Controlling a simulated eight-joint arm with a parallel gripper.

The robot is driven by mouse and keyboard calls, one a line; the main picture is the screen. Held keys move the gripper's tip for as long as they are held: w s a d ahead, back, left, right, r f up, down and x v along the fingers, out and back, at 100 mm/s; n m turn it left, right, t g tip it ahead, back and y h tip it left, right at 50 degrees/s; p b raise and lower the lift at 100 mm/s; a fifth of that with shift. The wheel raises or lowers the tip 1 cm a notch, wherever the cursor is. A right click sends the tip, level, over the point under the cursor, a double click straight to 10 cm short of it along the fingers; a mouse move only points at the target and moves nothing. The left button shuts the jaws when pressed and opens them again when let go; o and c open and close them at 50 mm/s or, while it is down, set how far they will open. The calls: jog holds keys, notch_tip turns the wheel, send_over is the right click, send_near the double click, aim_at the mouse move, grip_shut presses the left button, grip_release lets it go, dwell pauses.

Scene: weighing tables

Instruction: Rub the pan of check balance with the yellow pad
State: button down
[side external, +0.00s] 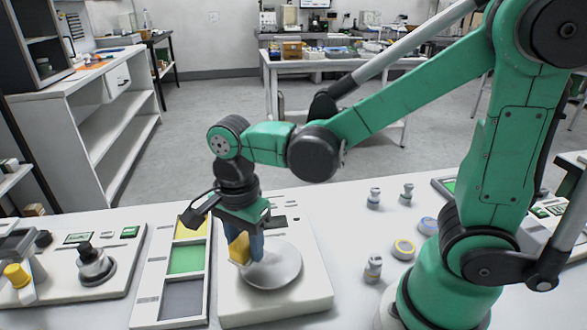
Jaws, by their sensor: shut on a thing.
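A white balance (235,300) with a round metal pan (285,268) stands at the front middle of the table. No readable label shows which balance is the check balance. My gripper (246,250) points down over the left part of this pan, shut on the yellow pad (238,249). The pad is upright between the blue-grey fingers, low over the pan's left edge. I cannot tell whether the pad or fingertips touch the pan. The gripper hides part of the pan's back left rim.
A tray (151,285) left of the balance has yellow, green and grey compartments. Further left stands another balance (115,285) with a dark-knobbed metal weight (95,264). Several small weights (373,268) and rings (404,249) stand to the right, near my base.

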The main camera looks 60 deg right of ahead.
aim_at(292, 256)
jog(key=shift+f, duration=0.45)
jog(key=shift+s+d+f, duration=0.25)
jog(key=shift+f, duration=0.4)
jog(key=shift+s+d+f, duration=0.15)
jog(key=shift+s+d, duration=1.95)
jog(key=shift+d, duration=0.05)
jog(key=shift+w+a+f, duration=0.1)
jog(key=shift+w+a, duration=2.35)
jog(key=shift+d, duration=0.35)
jog(key=shift+s+d, duration=2.35)
jog(key=shift+s, duration=0.05)
jog(key=shift+w+a, duration=2.5)
jog(key=shift+a, duration=0.05)
jog(key=shift+r, duration=4.25)
jog(key=shift+d, duration=0.1)
